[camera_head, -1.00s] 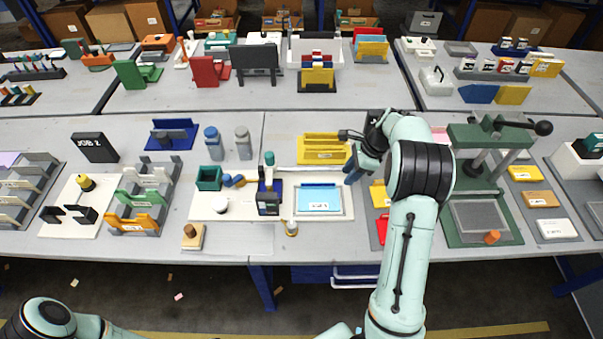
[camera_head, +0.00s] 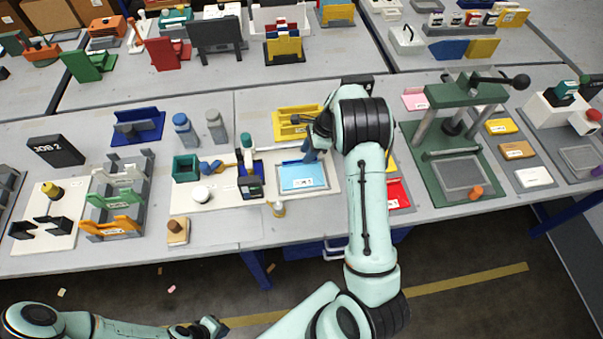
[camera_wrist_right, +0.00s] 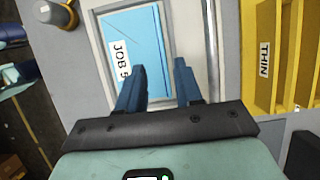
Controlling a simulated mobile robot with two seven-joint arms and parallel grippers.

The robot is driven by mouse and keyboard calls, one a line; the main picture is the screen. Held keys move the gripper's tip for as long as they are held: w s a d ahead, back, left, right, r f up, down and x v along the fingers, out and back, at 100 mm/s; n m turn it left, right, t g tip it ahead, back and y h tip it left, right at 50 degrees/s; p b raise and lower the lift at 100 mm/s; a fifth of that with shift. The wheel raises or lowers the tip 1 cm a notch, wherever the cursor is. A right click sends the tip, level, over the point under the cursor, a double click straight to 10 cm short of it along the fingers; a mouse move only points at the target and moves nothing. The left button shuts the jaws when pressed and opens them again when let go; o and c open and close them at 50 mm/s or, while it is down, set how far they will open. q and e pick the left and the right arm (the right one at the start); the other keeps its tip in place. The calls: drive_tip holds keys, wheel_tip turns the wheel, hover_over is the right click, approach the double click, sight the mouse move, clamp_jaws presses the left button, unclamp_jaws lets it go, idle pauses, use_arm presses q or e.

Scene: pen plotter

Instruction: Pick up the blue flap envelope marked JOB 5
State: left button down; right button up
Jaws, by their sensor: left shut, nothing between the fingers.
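The light blue envelope (camera_head: 300,178) lies flat in a shallow grey-framed tray (camera_head: 325,186) on the front bench. Its white label reads JOB 5 in the right wrist view, where the envelope (camera_wrist_right: 148,45) fills the upper middle. My right gripper (camera_head: 308,154) is at the envelope's back right edge. In the right wrist view the right gripper (camera_wrist_right: 160,66) is open, with a clear gap between its two blue fingers and envelope surface visible beyond. I cannot tell whether the fingers touch it. My left gripper (camera_head: 214,326) is shut and empty, low in front of the bench.
A yellow rack (camera_head: 290,130) stands just behind the tray; its THIN label shows in the right wrist view. A white board with a black stamp-like tool (camera_head: 250,187) is left of the tray. A green press (camera_head: 425,170) and red card (camera_head: 397,194) are on the right.

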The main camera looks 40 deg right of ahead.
sight(296, 166)
drive_tip(key=x, duration=0.4)
drive_tip(key=shift+w+f, duration=0.1)
drive_tip(key=shift+w, duration=0.3)
drive_tip(key=shift+s, duration=0.1)
clamp_jaws()
